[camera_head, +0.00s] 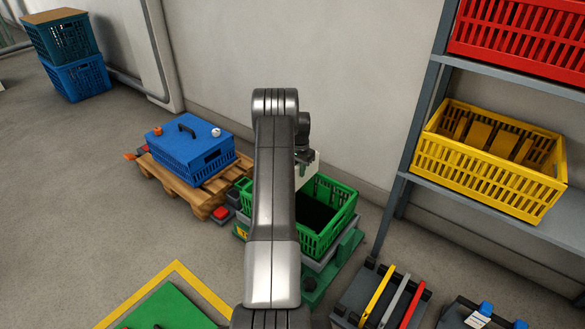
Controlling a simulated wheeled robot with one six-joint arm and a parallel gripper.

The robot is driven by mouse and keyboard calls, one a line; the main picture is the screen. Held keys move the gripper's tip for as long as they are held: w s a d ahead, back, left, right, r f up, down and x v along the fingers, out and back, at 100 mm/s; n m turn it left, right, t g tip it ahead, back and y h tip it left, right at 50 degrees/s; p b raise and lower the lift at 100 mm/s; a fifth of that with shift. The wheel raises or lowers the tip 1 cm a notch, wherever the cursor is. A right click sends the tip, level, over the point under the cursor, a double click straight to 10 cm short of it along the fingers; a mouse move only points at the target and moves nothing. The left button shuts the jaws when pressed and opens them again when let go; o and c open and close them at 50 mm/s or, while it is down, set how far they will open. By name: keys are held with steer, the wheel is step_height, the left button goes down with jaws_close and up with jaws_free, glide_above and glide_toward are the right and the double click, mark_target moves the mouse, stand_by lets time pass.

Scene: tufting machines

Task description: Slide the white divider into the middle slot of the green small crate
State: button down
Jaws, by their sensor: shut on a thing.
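The green small crate (338,208) stands at the centre right of the head view on a low grey and green stand. My arm crosses in front and hides its left part, so I cannot see the slots. My gripper (306,160) is shut on the white divider (308,174), which hangs below the jaws at the crate's back left side. Only a part of the divider shows beside my arm. I cannot tell whether its lower edge is above the crate or inside it.
A blue lidded crate (190,155) sits on a wooden pallet (188,190) at left. A grey shelf (480,195) with yellow (490,163) and red (530,35) crates stands at right. A rack of coloured bars (390,295) is at front right.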

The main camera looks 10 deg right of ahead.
steer(key=shift+d+f+b, duration=0.1)
steer(key=shift+f+b, duration=1.9)
steer(key=shift+f, duration=2.9)
step_height(320, 180, down, 7)
steer(key=b, duration=0.4)
steer(key=shift+f+b, duration=0.45)
steer(key=shift+b, duration=0.2)
steer(key=c, duration=0.8)
jaws_free()
steer(key=shift+o, duration=0.2)
steer(key=shift+r, duration=0.15)
steer(key=shift+r+p, duration=1.65)
steer(key=shift+r, duration=2.3)
steer(key=shift+f, duration=0.15)
